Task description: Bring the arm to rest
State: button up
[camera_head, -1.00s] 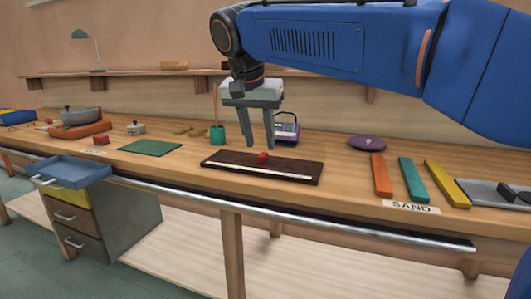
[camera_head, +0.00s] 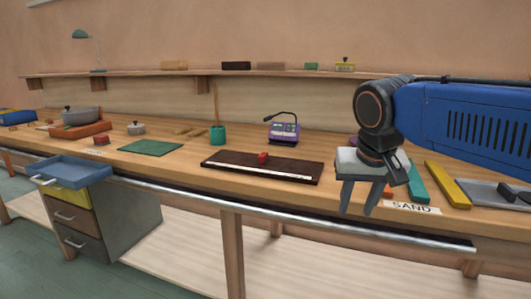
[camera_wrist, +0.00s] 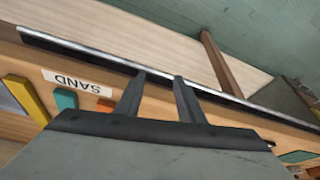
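My gripper (camera_head: 358,212) hangs at the front edge of the workbench, to the right of the dark board and just left of the SAND label. Its two fingers point down and stand apart with nothing between them. It also shows in the wrist view (camera_wrist: 158,77), where the fingers reach towards the metal rail along the bench front. My blue arm comes in from the right and hides part of the bench behind it.
Orange, teal (camera_head: 417,185) and yellow bars (camera_head: 446,184) lie by the SAND label (camera_head: 411,208). A metal rail (camera_head: 300,219) edges the bench. A purple device (camera_head: 283,132) stands behind.

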jog(key=s+d+f, duration=0.4)
jog(key=s+f, duration=0.3)
jog(key=f, duration=0.1)
jog(key=s+d+f+n, duration=0.1)
jog(key=s+d+f, duration=0.3)
jog(key=s+f, duration=0.3)
jog(key=shift+d+f+t, duration=0.3)
jog(key=shift+f+t, duration=0.1)
jog(key=shift+f, duration=0.35)
jog(key=shift+d, duration=0.1)
jog(key=shift+c, duration=0.5)
